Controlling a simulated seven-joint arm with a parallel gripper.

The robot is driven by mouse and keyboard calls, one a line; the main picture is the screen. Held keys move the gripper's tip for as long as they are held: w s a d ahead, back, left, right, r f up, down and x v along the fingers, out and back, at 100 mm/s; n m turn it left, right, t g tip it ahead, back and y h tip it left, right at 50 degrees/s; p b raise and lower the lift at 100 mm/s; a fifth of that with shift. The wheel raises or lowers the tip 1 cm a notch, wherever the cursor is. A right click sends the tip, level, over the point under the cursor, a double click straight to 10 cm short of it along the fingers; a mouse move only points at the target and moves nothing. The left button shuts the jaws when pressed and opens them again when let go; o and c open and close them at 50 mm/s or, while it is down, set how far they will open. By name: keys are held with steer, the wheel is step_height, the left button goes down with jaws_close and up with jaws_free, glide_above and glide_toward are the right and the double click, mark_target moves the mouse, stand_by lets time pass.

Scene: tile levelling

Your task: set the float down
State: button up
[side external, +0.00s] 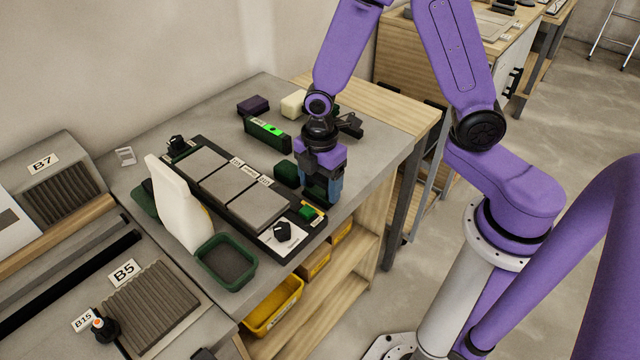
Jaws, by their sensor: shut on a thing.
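My gripper (320,192), with blue fingers, points down over the right end of the tile board, near the bench's front edge. It is shut on the float, which is mostly hidden by the fingers; I cannot tell whether the float touches the surface below. A dark green block (286,173) shows just left of the fingers; I cannot tell whether it is part of the float. Grey tiles (253,206) lie in a row on the black board, left of my gripper. A dark green level (267,133) with a lit green display lies behind them.
A white bottle (180,205) and an open green tray (226,262) stand in front of the tiles. A black knob (283,231) and a small green block (307,212) are at the board's right end. Dark purple (252,105) and cream (293,103) blocks lie at the back.

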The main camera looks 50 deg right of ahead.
steer(key=shift+r, duration=0.75)
steer(key=s+d+r, duration=0.3)
steer(key=s+r, duration=0.8)
steer(key=s, duration=0.2)
steer(key=shift+s+d, duration=0.2)
steer(key=shift+s, duration=0.1)
